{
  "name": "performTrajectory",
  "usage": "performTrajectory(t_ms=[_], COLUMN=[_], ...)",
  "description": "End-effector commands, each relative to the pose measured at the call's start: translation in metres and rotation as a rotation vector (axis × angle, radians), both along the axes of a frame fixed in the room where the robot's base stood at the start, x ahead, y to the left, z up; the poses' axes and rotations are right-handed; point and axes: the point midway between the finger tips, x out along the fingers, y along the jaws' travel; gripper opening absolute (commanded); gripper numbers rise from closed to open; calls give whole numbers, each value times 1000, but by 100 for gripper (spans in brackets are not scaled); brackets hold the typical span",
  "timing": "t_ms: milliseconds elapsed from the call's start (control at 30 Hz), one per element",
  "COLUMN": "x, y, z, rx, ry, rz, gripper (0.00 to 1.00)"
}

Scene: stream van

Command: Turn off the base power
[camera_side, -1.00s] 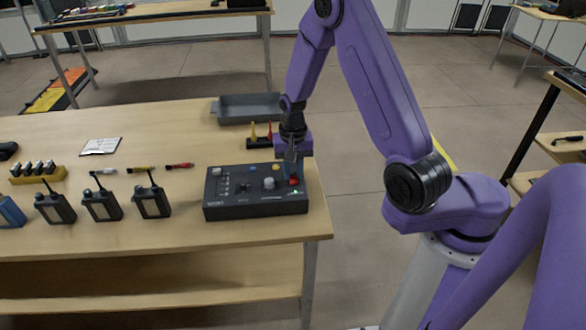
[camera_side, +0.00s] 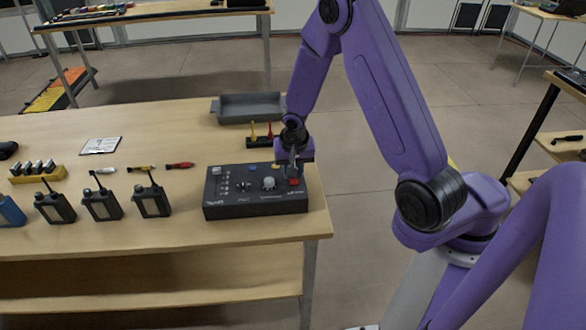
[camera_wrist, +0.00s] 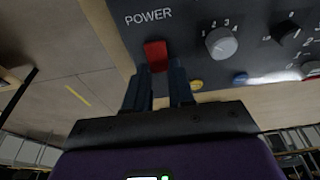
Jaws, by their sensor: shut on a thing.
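The base is a dark grey control box (camera_side: 255,207) on the wooden table's right end. It also shows in the wrist view (camera_wrist: 190,20). Its red power switch (camera_wrist: 155,54) sits under the word POWER and shows in the side view (camera_side: 294,182) at the box's right end. My gripper (camera_side: 293,172) points down at that end. In the wrist view its dark fingers (camera_wrist: 160,82) are at the red switch and shut on it. The finger contact is partly hidden. No green light shows on the box.
A grey tray (camera_side: 247,108) and a small holder with yellow and red pegs (camera_side: 262,138) stand behind the box. Several radios (camera_side: 102,205) and coloured markers (camera_side: 142,169) are to the left. The table's right edge is close to the box.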

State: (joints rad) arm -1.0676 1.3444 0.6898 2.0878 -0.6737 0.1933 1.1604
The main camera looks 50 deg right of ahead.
Motion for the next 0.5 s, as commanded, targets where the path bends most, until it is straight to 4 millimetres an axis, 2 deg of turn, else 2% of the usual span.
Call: performTrajectory(t_ms=[467, 500], x=[-1, -1], y=[-2, -2], z=[0, 0], rx=[-10, -10], ry=[-12, -12], rz=[-6, -6], gripper=[0, 33])
